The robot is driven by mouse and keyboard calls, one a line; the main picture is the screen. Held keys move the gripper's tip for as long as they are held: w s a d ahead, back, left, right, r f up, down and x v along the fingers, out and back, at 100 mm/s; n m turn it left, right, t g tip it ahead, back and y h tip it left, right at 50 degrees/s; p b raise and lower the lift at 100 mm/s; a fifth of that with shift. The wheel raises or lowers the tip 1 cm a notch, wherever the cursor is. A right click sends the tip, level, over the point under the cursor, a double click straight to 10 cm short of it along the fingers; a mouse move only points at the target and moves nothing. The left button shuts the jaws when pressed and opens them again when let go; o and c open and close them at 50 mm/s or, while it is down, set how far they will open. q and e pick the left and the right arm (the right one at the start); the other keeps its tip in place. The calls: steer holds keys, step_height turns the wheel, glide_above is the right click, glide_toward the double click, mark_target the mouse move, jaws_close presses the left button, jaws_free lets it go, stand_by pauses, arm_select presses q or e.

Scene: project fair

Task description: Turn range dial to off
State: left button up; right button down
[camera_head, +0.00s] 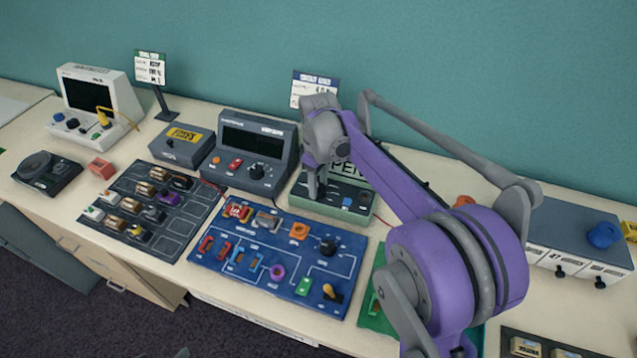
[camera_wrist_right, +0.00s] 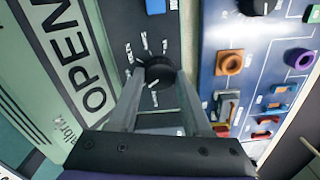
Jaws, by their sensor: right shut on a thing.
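A pale green meter (camera_head: 330,210) with a dark front panel and a large "OPEN" display stands at the back of the bench; the "OPEN" display (camera_wrist_right: 70,50) also shows in the right wrist view. A black round dial (camera_wrist_right: 160,76) with white markings around it sits on that panel. My right gripper (camera_wrist_right: 168,80) is shut on this dial, one finger on each side. In the head view my right gripper (camera_head: 317,190) reaches down to the left part of the panel and hides the dial. The labels are too small to read. My left gripper is not in view.
A blue board (camera_head: 225,258) with several parts lies in front of the meter. A dark grey device (camera_head: 255,150) stands left of it. My right arm covers much of the bench on the right. A blue-grey box (camera_head: 560,225) stands beyond it.

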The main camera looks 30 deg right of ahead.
mark_target(319, 188)
steer(key=shift+m, duration=3.2)
steer(key=shift+c, duration=1.7)
jaws_free()
step_height(319, 188, up, 11)
steer(key=shift+f, duration=0.15)
